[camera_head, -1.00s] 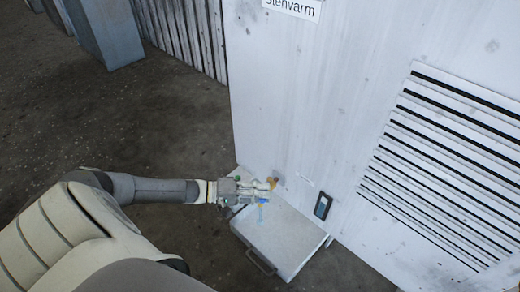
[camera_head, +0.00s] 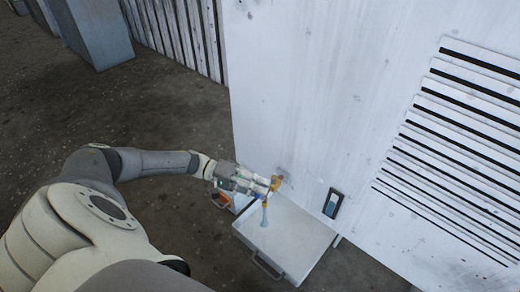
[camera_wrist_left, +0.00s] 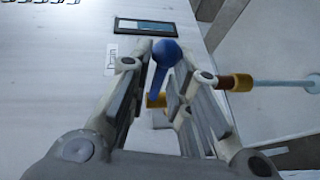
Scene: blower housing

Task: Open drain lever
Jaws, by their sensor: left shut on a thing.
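The drain lever (camera_wrist_left: 158,75) is a blue handle with a round knob, seen in the left wrist view between the two fingers of my left gripper (camera_wrist_left: 160,90). The fingers are closed around it. It joins a brass valve (camera_wrist_left: 237,82), from which a pale blue pipe (camera_wrist_left: 285,83) extends. In the head view my left gripper (camera_head: 268,186) is at the brass valve (camera_head: 277,183) low on the white housing, and the pale blue pipe (camera_head: 264,215) hangs down. The lever itself is mostly hidden by the fingers there. My right gripper is not in view.
A dark-framed panel (camera_head: 333,203) sits on the housing wall (camera_head: 300,90), to the right of the valve. An orange-marked object (camera_head: 221,200) lies behind my left gripper.

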